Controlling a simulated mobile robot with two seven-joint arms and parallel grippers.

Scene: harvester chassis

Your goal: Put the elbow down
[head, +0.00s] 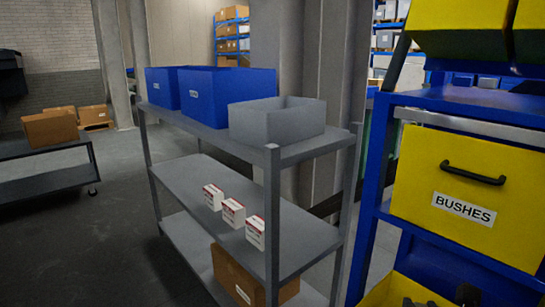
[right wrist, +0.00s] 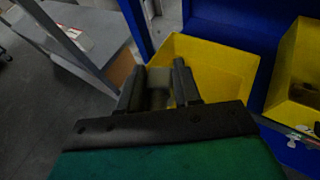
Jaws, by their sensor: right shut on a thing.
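My right gripper (right wrist: 158,82) is shut on a small grey piece, the elbow (right wrist: 158,76), which sits between its two dark fingers. The piece is blurred and partly hidden by the fingers. In the right wrist view the gripper is over or in front of an open yellow bin (right wrist: 232,68); I cannot tell its height above the bin. In the head view a yellow bin (head: 378,294) shows at the bottom edge, with dark shapes there that I cannot identify for sure. My left gripper is in neither view.
A grey shelf cart (head: 190,205) carries blue bins (head: 228,95), a grey bin (head: 276,120), small white-red boxes (head: 233,212) and a cardboard box (head: 238,278). A blue rack (head: 368,215) holds a yellow drawer marked BUSHES (head: 455,195). Open floor lies left.

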